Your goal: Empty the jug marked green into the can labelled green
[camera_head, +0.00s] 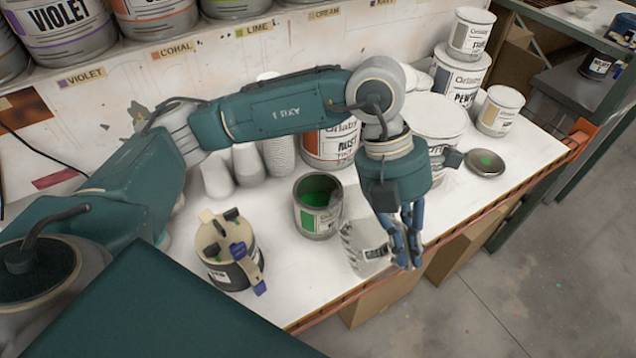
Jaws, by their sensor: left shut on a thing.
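A clear jug (363,248) with dark scale marks is at the front of the table. My left gripper (410,255) is shut on its right side, the handle side. The jug seems to lean, with its mouth toward the can; I cannot tell whether its base touches the table, and no green mark on it is readable. An open can (318,222) with a green label patch stands upright to the left of the jug, with green paint inside. A round lid (485,161) with a green spot lies at the right. My right gripper is not in view.
A cream-lidded dark container (228,262) stands left of the can. White cup stacks (278,158), a rust can (330,150) and a large white tub (432,118) stand behind. More cans (460,75) stand at the back right. The table's front edge (455,228) is close to the gripper.

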